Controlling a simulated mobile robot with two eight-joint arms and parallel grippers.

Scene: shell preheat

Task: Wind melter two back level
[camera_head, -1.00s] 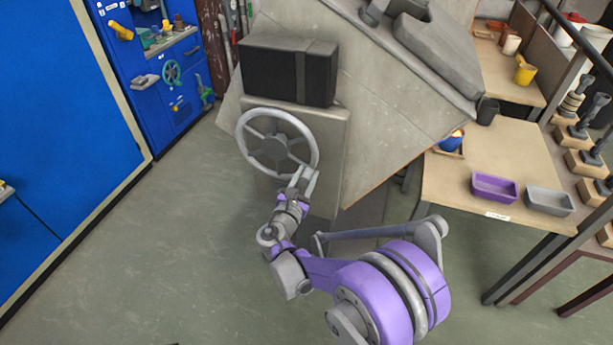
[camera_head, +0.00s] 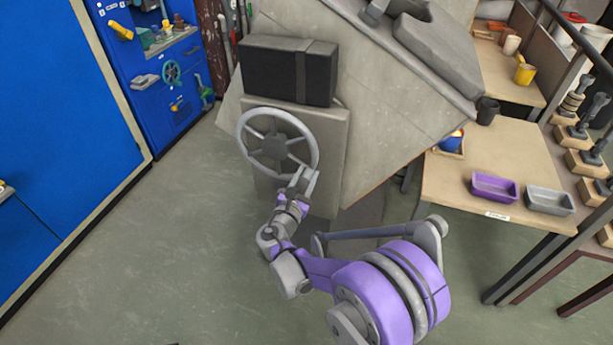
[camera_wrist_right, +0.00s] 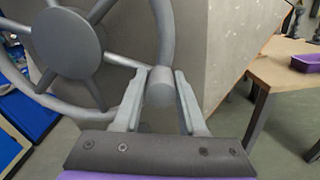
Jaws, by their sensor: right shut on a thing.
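The melter's large grey body (camera_head: 400,110) stands tilted in the head view, its lower edge slanting. A grey spoked handwheel (camera_head: 243,150) is on the front of a grey box at its left; it also shows in the right wrist view (camera_wrist_right: 70,42). My right gripper (camera_head: 307,178) is at the wheel's lower right rim. In the right wrist view (camera_wrist_right: 160,88) its two fingers stand on either side of a grey round handle (camera_wrist_right: 159,92) on the wheel, and it is shut on it. My left gripper is not in view.
A black box (camera_head: 275,70) sits above the wheel. At the right is a wooden table (camera_head: 455,180) with a purple tray (camera_head: 494,187) and a grey tray (camera_head: 550,200). A blue cabinet (camera_head: 55,120) stands at the left. The floor between is clear.

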